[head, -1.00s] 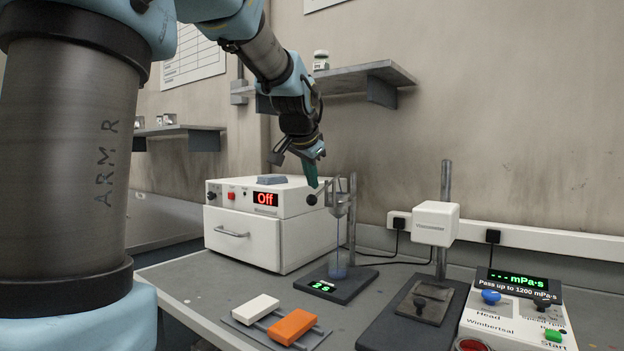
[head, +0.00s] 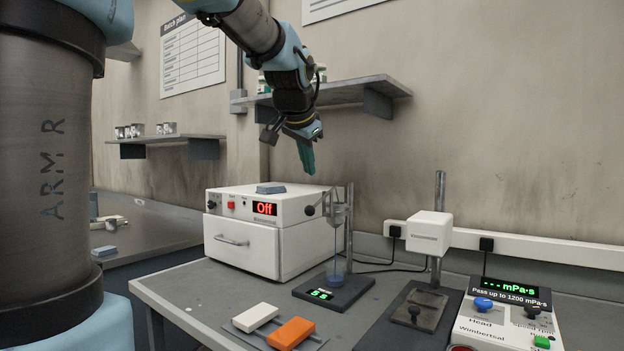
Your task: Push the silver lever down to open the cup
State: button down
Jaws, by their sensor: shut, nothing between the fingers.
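The cup stand (head: 349,230) is on the bench, with a transparent cup (head: 337,205) held high on its post. A small silver part that may be the lever (head: 333,215) shows at the cup; its exact shape is too small to tell. My gripper (head: 308,171) is shut and empty, with green fingers pointing down. In the picture it is above and left of the cup, apart from it.
A white box with a red "Off" display (head: 262,232) stands left of the stand. In front lie a white block (head: 255,317) and an orange block (head: 291,333). A viscometer post with a white head (head: 417,232) and a control panel (head: 506,318) are at the right.

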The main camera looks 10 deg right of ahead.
jog(key=shift+s+a+r+b, duration=0.1)
jog(key=shift+s+a+r, duration=0.25)
jog(key=shift+s, duration=0.25)
jog(key=shift+s+a+r+b, duration=0.15)
jog(key=shift+s+a+r, duration=0.1)
jog(key=shift+s+r, duration=0.3)
jog(key=shift+s+a+r+b, duration=0.1)
jog(key=shift+s+a+r, duration=0.25)
jog(key=shift+s, duration=0.25)
